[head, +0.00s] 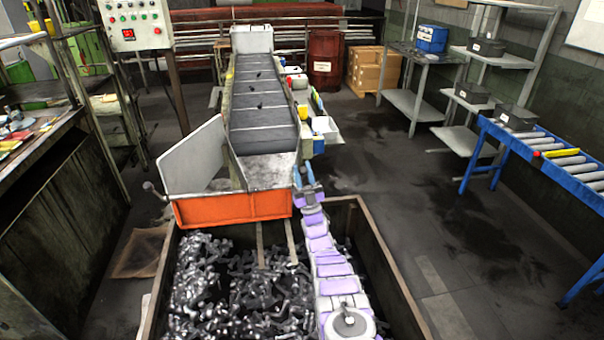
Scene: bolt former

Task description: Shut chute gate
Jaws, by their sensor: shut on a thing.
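The chute (265,170) slopes down from a dark conveyor belt toward me. An orange panel (231,208), which looks like the chute gate, stands across its lower end above the bin. A grey plate (192,158) stands tilted at the chute's left side. A rod with a round knob (148,187) sticks out left of the orange panel. My purple and white arm reaches over the bin to the chute's right lower corner. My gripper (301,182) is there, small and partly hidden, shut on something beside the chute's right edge. What it holds is too small to make out.
A bin (388,263) full of dark metal bolts lies below the chute. A blue roller conveyor (545,150) and shelves (500,60) stand right. The floor between is clear.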

